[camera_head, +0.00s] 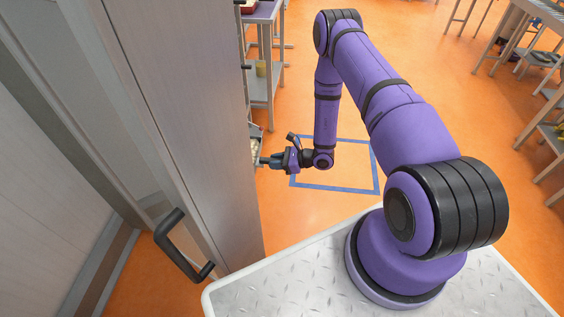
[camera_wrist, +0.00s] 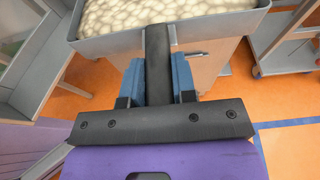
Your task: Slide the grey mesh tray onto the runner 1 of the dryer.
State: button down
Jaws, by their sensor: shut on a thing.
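A grey tray (camera_wrist: 105,46) filled with pale, rounded pieces spans the top of the wrist view; its far part is cut off. In the head view my gripper (camera_head: 264,161) reaches left to the edge of a tall grey panel, which hides most of the tray. I cannot make out the dryer's runners or runner 1 in either view, nor whether the tray touches any support.
The tall grey panel (camera_head: 180,90) with a black handle (camera_head: 180,250) stands close left of my arm. A wooden cabinet front (camera_wrist: 205,65) shows below the tray. A shelf unit (camera_head: 262,60) stands behind. Orange floor with a blue taped outline (camera_head: 335,190) is open to the right.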

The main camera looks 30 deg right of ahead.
jog(key=w+a, duration=0.7)
jog(key=a, duration=0.3)
jog(key=w+a, duration=0.7)
jog(key=a, duration=0.4)
jog(key=shift+w+a, duration=0.2)
jog(key=shift+a, duration=0.1)
dwell(0.5)
dwell(0.3)
jog(key=shift+f, duration=0.45)
dwell(0.8)
jog(key=c, duration=0.8)
grip_release()
jog(key=shift+c, duration=0.2)
jog(key=shift+d+f, duration=0.1)
jog(key=v, duration=1)
jog(key=shift+s+d+r, duration=0.2)
jog(key=shift+r, duration=0.05)
